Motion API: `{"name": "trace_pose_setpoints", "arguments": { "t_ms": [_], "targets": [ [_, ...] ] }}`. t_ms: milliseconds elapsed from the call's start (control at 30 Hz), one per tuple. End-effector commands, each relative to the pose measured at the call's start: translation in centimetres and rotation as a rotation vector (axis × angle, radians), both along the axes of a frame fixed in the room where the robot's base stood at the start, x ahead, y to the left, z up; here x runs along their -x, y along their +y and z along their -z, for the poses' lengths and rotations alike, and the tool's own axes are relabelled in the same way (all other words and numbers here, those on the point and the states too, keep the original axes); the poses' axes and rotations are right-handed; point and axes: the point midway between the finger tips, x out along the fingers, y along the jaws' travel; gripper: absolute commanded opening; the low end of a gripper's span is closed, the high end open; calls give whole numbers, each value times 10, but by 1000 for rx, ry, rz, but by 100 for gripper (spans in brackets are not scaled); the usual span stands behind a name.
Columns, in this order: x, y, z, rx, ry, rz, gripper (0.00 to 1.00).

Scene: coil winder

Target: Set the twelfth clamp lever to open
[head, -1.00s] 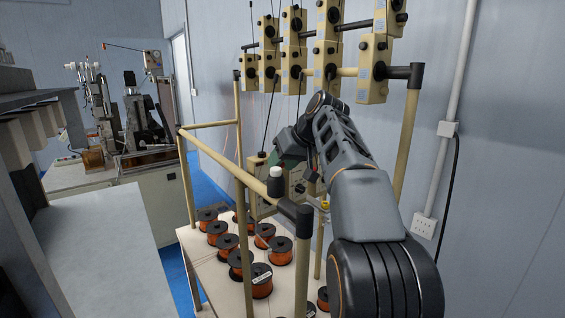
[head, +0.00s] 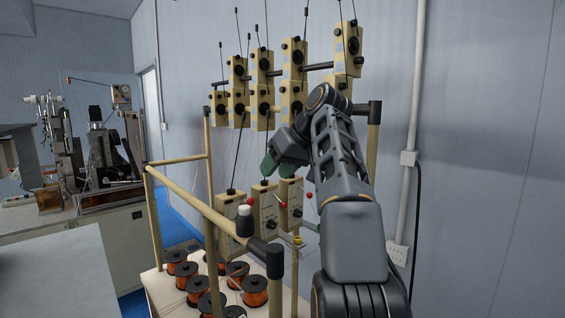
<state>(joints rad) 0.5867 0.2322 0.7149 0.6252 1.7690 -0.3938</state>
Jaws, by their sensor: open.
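Several cream tensioner boxes hang on the rack. Three lower ones, at the left (head: 232,212), middle (head: 265,208) and right (head: 291,203), stand behind the front rail. Small levers with red ball ends show beside them: a left one (head: 250,202), a middle one (head: 279,204) and a right one (head: 309,195). I cannot tell which lever is the twelfth, nor read its setting. My gripper (head: 272,168), dark green-grey, is above these boxes, beyond my wrist. It is open, with nothing seen between its fingers; my arm partly hides it.
Cream rails (head: 205,208) with black joints stand in front of the boxes. Copper wire spools (head: 255,291) sit on the table below. Upper tensioners (head: 262,68) with thin rods hang behind my arm. A winding machine (head: 105,150) is at the left. A wall pipe (head: 412,120) runs at the right.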

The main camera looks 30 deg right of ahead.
Motion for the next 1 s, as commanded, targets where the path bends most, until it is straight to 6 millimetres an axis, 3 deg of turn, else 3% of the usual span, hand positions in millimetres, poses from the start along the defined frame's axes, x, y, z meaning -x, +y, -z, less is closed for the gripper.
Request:
{"name": "trace_pose_setpoints", "arguments": {
  "t_ms": [333,1000],
  "targets": [
    [12,-7,-15,-1,0,-1,47],
    [13,-7,-17,-1,1,-1,47]
  ]
}}
